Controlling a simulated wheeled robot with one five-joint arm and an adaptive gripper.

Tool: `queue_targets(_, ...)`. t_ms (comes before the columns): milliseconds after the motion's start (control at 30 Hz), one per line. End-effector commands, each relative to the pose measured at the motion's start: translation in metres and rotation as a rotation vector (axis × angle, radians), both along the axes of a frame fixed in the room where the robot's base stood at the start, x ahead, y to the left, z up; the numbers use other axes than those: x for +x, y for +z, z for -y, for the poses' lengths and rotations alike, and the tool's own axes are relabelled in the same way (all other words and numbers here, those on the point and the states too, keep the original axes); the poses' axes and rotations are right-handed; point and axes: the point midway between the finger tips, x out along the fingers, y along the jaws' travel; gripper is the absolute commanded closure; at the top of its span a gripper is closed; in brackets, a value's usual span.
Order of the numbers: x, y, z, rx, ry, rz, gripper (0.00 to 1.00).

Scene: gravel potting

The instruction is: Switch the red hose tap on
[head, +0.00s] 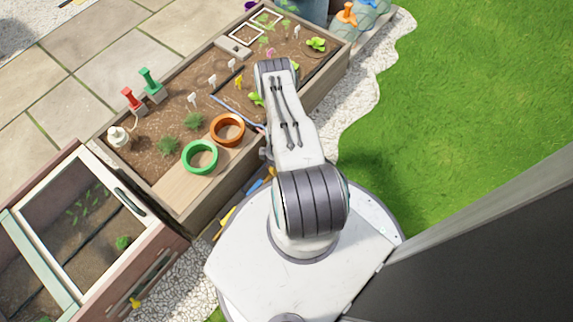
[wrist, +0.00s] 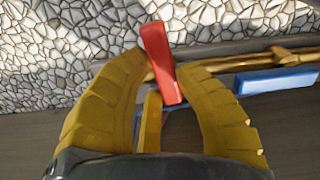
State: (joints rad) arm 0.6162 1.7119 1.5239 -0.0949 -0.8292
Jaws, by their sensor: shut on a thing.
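In the wrist view, the red hose tap (wrist: 160,60) shows as a flat red lever. It stands across the brass pipe (wrist: 290,55), slightly tilted, against a pale stone background. My gripper (wrist: 165,72) has its two yellow fingers around the lever, one on each side, and is shut on it. The lever's lower end sits between the fingers, and its upper end sticks out beyond the fingertips. In the head view my gripper and the red tap are hidden by my arm.
A blue lever (wrist: 275,81) lies along the pipe, close right of my right finger. In the head view, a wooden planter (head: 180,215) holds a green ring (head: 187,164), an orange ring (head: 240,140) and plants. A cold frame (head: 160,243) stands at left. Grass (head: 460,120) is open at right.

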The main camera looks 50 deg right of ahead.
Motion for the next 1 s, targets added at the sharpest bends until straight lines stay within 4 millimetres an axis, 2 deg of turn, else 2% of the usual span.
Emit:
queue_targets(333,0.0013,-0.0019,-0.0063,0.001,-0.098,-0.001,1.0)
queue_targets(833,0.0014,-0.0017,-0.0072,0.002,-0.112,-0.002,1.0)
queue_targets(867,0.0013,-0.0017,-0.0071,0.002,-0.112,-0.002,0.7)
queue_targets(1000,0.0018,-0.0013,-0.0069,0.001,-0.111,-0.002,0.57)
